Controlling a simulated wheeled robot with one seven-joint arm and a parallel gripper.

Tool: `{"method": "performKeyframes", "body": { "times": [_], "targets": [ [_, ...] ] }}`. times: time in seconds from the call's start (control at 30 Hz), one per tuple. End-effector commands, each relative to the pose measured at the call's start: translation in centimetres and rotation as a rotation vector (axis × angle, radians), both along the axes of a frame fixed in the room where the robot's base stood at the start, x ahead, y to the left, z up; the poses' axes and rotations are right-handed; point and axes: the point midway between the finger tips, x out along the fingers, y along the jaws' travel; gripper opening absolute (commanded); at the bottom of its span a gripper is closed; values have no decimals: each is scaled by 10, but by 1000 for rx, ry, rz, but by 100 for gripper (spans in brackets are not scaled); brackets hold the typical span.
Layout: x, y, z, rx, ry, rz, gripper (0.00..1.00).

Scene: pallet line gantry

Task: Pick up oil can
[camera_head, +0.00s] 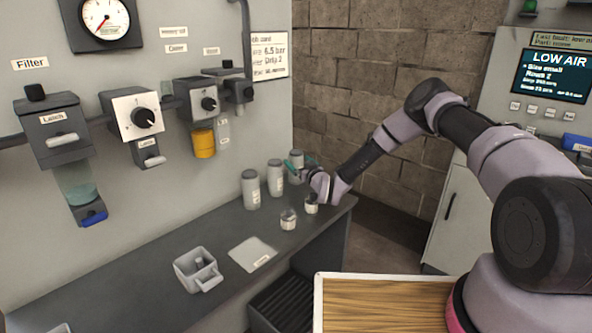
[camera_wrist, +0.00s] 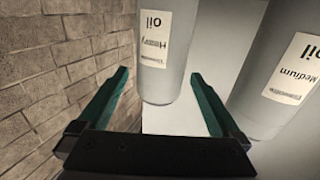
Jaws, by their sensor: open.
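Three grey oil cans stand in a row on the dark bench. In the head view they are a near one (camera_head: 250,190), a middle one (camera_head: 275,178) and a far one (camera_head: 296,177). My gripper (camera_head: 301,162) is at the far can, its green fingers open. In the wrist view, the can labelled Heavy oil (camera_wrist: 165,72) shows upside down, ahead of and between the open fingertips (camera_wrist: 158,80). The can labelled Medium oil (camera_wrist: 268,105) is to the right, outside the fingers. I cannot tell whether a finger touches the heavy can.
Two small jars, one nearer (camera_head: 288,219) and one farther (camera_head: 311,204), stand in front of the cans. A grey open container (camera_head: 197,270) and a pale pad (camera_head: 253,254) lie nearer on the bench. A brick wall (camera_wrist: 50,80) is close on the left in the wrist view.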

Motion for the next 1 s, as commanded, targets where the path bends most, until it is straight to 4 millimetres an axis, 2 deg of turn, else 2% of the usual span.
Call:
{"method": "performKeyframes", "body": {
  "times": [0.1, 0.33, 0.47, 0.5, 0.6, 0.87, 1.0],
  "targets": [
    [8, 5, 0, 0, 0, 0, 100],
    [9, 5, 0, 0, 0, 0, 100],
    [9, 5, 0, 0, 0, 0, 50],
    [9, 5, 0, 0, 0, 0, 35],
    [9, 5, 0, 0, 0, 0, 0],
    [9, 5, 4, 1, -3, 0, 0],
    [10, 5, 21, 1, -5, 1, 0]
  ]
}}
